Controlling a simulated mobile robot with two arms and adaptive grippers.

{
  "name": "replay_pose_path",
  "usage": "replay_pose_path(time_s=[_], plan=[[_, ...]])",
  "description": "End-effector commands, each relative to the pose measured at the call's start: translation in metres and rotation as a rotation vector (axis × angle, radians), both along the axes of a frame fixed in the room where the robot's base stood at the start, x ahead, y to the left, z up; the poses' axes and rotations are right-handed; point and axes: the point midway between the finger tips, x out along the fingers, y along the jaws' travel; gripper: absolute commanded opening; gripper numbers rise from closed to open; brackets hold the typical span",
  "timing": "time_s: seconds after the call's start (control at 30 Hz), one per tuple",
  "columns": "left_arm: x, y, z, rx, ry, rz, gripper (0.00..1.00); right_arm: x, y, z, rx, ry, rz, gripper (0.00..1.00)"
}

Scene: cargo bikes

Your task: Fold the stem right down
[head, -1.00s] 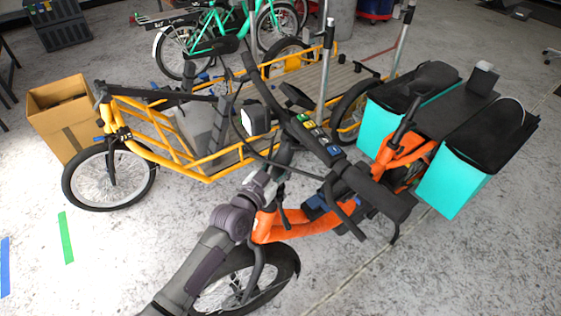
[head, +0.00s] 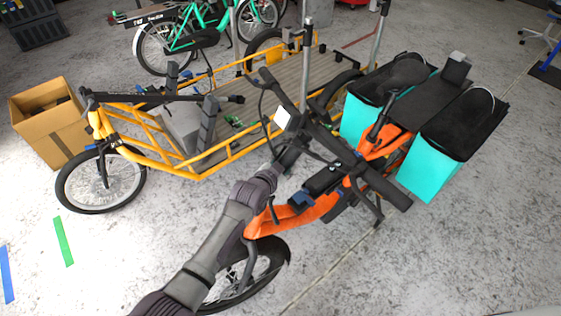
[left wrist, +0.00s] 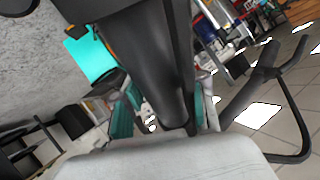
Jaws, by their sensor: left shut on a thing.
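The orange cargo bike (head: 320,208) stands in the middle of the head view. Its dark handlebar (head: 385,186) and stem are tilted back over the frame toward the rear bags. My left gripper (head: 288,158) is at the stem, with my arm reaching up from the bottom. In the left wrist view the black stem (left wrist: 155,60) runs down between the teal finger pads of my left gripper (left wrist: 160,115), which are closed on it. The stem's lower joint is hidden by the arm and frame. My right gripper is out of view.
Two turquoise bags (head: 428,178) with black tops sit at the bike's rear. A yellow cargo bike (head: 215,160) stands close behind, with a cardboard box (head: 48,135) at its left. A green bike (head: 180,42) is farther back. The floor at front right is clear.

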Motion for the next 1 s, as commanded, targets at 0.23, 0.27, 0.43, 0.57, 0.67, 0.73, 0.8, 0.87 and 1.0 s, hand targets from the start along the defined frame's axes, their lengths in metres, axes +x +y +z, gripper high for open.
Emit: replay_pose_path(time_s=[0.23,0.27,0.43,0.57,0.67,0.73,0.8,0.87,1.0], plan=[[0.0001,-0.0012,-0.0002,0.0,0.002,0.0,0.0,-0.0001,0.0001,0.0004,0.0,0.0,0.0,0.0],[0.0001,-0.0012,-0.0002,0.0,0.002,0.0,0.0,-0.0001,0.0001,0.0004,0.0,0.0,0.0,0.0],[0.0001,-0.001,0.0,-0.001,0.002,0.0,0.5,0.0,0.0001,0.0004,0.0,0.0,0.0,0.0],[0.0002,-0.0008,0.0,0.0,0.002,0.0,0.68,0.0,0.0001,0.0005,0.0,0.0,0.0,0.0],[0.0001,-0.0007,-0.0001,0.0,0.002,0.0,0.68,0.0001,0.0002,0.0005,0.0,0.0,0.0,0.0],[0.0002,-0.0007,-0.0001,0.0,0.002,0.0,0.68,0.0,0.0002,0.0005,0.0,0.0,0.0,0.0],[0.0004,-0.0005,0.0001,0.001,0.001,0.001,0.68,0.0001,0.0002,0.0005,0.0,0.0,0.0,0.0],[0.0005,-0.0002,0.0003,0.001,0.001,0.002,0.68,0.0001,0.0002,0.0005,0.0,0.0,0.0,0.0],[0.0011,0.0003,0.0007,0.001,0.0,0.002,0.68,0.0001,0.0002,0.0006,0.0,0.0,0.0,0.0]])
